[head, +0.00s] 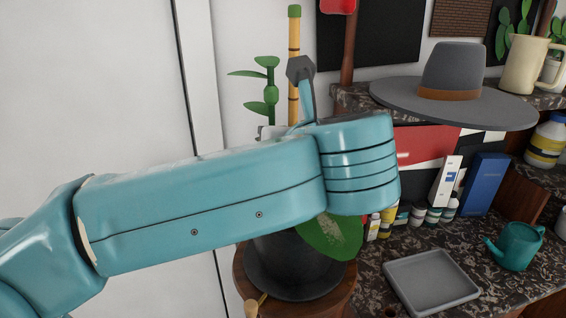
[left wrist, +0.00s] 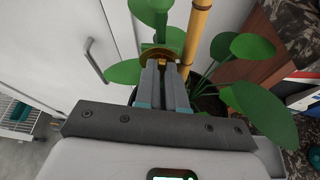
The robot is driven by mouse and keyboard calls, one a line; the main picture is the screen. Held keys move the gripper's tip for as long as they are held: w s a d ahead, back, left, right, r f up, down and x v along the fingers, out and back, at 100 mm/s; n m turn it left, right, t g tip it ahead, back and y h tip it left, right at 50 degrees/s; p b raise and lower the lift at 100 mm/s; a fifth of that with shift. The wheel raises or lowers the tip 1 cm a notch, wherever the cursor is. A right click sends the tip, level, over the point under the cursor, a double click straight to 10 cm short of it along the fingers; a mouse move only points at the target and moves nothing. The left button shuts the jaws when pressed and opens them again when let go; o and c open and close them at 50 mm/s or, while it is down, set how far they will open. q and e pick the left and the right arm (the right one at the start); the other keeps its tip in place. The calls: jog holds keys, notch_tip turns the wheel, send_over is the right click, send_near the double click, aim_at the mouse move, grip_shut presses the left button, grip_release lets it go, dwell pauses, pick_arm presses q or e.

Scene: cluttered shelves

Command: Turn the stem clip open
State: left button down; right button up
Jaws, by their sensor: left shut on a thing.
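The potted plant has a green stem (head: 270,96) beside a yellow bamboo stake (head: 294,42); in the left wrist view the stem (left wrist: 160,22) is left of the stake (left wrist: 197,32). A round brass-coloured stem clip (left wrist: 160,54) shows at the stem, partly covered by my fingers. My left gripper (left wrist: 166,70) is shut on the clip, its two grey fingers close together. My right gripper is in neither view.
The dark plant pot (head: 300,275) stands on a round wooden stand at the shelf's left. A grey hat (head: 452,75), a grey tray (head: 432,283), small bottles, a blue box (head: 484,184) and a teal watering can (head: 517,245) crowd the right.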

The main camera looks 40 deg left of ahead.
pick_arm(q)
jog(key=shift+f+n+b, duration=0.25)
jog(key=shift+n+b, duration=0.15)
jog(key=shift+b, duration=0.15)
jog(key=c, duration=1.4)
grip_release()
jog(key=shift+o, duration=0.9)
jog(key=shift+w+a, duration=0.1)
jog(key=p+v, duration=0.7)
jog(key=v, duration=0.9)
jog(key=shift+s+r, duration=0.2)
jog(key=shift+s, duration=0.05)
